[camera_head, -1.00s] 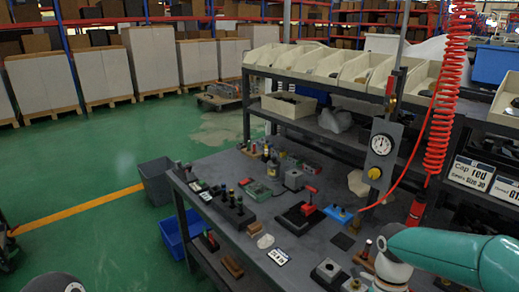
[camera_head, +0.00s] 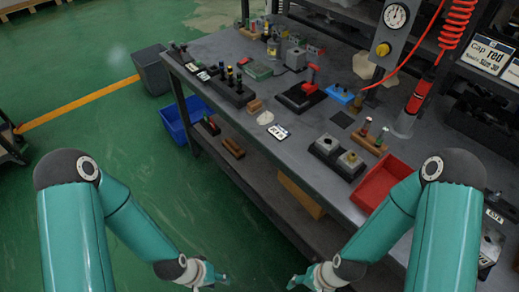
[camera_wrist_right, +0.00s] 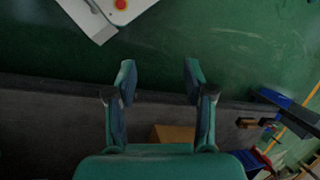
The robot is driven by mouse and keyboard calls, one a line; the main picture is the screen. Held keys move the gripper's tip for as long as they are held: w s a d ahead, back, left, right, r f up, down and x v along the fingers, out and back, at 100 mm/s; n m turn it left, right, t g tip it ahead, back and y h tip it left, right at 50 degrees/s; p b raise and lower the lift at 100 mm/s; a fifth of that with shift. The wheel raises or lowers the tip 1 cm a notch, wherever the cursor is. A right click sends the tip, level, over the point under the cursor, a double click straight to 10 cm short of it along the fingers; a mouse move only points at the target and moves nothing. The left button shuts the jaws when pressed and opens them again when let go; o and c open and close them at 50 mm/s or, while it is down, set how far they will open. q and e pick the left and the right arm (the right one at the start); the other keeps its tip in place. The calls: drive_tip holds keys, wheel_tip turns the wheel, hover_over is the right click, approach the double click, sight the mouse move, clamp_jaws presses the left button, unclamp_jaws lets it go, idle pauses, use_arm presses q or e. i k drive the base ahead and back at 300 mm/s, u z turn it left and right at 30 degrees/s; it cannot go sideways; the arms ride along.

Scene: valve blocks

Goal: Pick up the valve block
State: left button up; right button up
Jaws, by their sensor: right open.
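Two grey metal blocks with round tops, which look like valve blocks (camera_head: 349,162), sit on dark bases on the grey workbench (camera_head: 232,50) in the head view, left of the red tray. My left gripper (camera_head: 222,280) is at the bottom centre, over the floor and away from the bench top; its fingers are too small to read. My right gripper (camera_head: 297,282) is to its right, beside the bench's front edge and well short of the blocks. In the right wrist view, its two fingers (camera_wrist_right: 160,80) are spread with nothing between them.
A red tray (camera_head: 383,182) lies near the front right of the bench. A wooden holder with small knobs (camera_head: 370,142), a red-handled tool (camera_head: 310,80) and a gauge post (camera_head: 397,15) stand behind. A blue bin (camera_head: 186,120) and a grey bin (camera_head: 151,70) stand on the floor.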

sight(327, 145)
drive_tip(key=u, duration=0.5)
drive_tip(key=i, duration=0.2)
drive_tip(key=z, duration=2.5)
drive_tip(key=k, duration=1.3)
drive_tip(key=u, duration=0.9)
drive_tip(key=i, duration=0.75)
drive_tip(key=u, duration=0.55)
drive_tip(key=i, duration=0.55)
drive_tip(key=z, duration=0.05)
